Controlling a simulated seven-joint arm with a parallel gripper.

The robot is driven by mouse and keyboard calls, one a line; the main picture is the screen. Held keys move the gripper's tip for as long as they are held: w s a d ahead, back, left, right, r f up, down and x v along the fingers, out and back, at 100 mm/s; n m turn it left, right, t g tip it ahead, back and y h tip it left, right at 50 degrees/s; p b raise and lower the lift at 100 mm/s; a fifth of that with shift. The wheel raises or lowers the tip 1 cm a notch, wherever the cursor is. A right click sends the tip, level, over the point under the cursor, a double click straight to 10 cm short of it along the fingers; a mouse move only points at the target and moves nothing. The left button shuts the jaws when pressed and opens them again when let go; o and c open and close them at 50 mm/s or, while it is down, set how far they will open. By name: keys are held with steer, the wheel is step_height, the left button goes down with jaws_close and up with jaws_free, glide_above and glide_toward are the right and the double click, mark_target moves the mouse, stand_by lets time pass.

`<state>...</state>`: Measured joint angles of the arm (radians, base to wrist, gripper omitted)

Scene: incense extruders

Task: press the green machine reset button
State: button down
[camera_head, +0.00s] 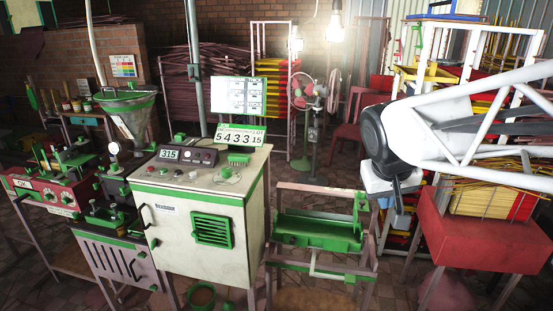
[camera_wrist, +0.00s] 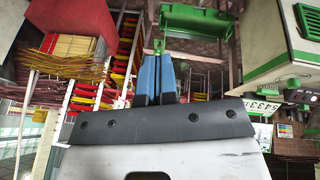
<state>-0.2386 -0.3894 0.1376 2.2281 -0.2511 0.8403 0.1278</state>
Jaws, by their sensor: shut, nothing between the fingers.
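The white machine cabinet with green trim (camera_head: 190,225) stands left of centre in the head view. A dark control box (camera_head: 186,155) with a "315" display sits on its top, with several small knobs or buttons in front. They are too small for me to tell which one is the green reset button. A green block (camera_head: 239,158) sits at the back of the top. My gripper (camera_head: 402,221) hangs well to the right of the cabinet, pointing down, apart from it. In the wrist view its blue fingers (camera_wrist: 158,56) are together and empty; the cabinet (camera_wrist: 275,45) shows at the right.
A green trough on a stand (camera_head: 318,228) stands between the cabinet and my gripper. A red table (camera_head: 475,235) with incense bundles is at the right. A number sign (camera_head: 239,136) and white board (camera_head: 239,97) rise behind the cabinet top. A funnel machine (camera_head: 128,108) stands left.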

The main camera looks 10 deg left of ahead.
steer(key=w+a+r+n+t, duration=0.1)
steer(key=w+a+r+n, duration=0.1)
steer(key=w+a, duration=0.7)
steer(key=n+t+y, duration=0.3)
steer(key=n+t, duration=0.1)
steer(key=n, duration=0.3)
glide_above(191, 173)
step_height(191, 173, down, 4)
steer(key=shift+s+r, duration=0.1)
steer(key=shift+r, duration=0.1)
steer(key=shift+f, duration=0.1)
steer(key=shift+d+f, duration=0.1)
steer(key=shift+f, duration=4.15)
